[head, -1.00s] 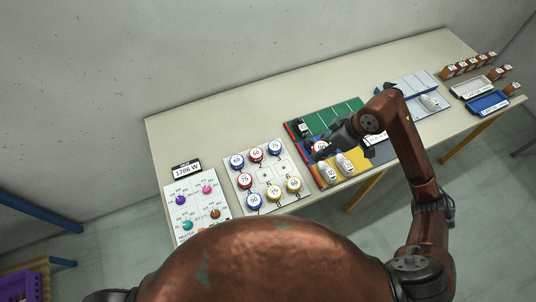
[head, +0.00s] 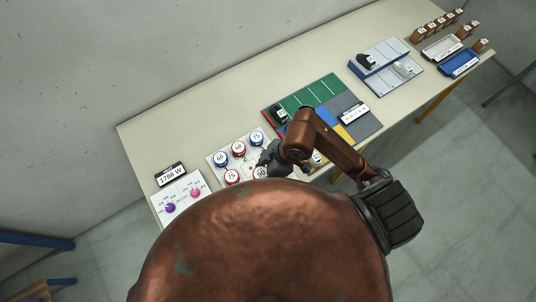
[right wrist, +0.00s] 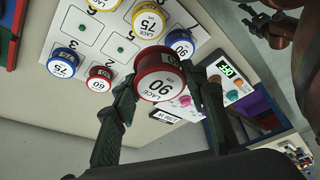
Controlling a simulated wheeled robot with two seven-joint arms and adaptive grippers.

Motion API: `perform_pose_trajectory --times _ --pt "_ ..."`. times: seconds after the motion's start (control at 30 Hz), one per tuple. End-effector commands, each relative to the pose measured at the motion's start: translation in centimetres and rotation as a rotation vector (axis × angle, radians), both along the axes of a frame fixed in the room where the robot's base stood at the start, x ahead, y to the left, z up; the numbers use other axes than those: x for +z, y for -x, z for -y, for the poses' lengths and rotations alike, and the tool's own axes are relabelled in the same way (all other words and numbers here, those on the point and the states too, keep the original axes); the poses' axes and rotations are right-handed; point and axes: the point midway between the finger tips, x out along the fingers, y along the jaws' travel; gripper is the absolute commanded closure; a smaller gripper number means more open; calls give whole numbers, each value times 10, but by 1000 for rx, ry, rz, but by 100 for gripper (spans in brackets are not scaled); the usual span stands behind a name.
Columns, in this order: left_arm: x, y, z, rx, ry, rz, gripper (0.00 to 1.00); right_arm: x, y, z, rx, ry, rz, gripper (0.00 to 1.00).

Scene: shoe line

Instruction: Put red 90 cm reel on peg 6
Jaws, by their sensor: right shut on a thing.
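The red reel labelled 90 (right wrist: 165,78) is between the fingers of my right gripper (right wrist: 165,92), held above the peg board. The one nearer the board's edge (right wrist: 83,27), in the place of peg 6, is free, and the central one (right wrist: 121,50) is free too. My left gripper is out of view.
Around the bare pegs sit a blue 75 reel (right wrist: 63,62), a red 60 reel (right wrist: 100,78), a yellow 75 reel (right wrist: 150,22) and a blue 90 reel (right wrist: 180,43). A panel with coloured knobs (head: 183,200) lies left of the board. The coloured mat (head: 300,98) lies right.

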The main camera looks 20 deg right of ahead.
Motion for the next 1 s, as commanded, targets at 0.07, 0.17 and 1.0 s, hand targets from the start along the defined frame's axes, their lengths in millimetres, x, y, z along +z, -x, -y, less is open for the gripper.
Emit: perform_pose_trajectory --times 0.07,0.17,1.0 --pt "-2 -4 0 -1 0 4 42 -8 -11 10 -5 4 -4 84" --pt "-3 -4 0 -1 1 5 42 -19 -31 23 -6 5 -4 84" --pt "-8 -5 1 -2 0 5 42 -111 -107 76 -3 -1 -4 84"
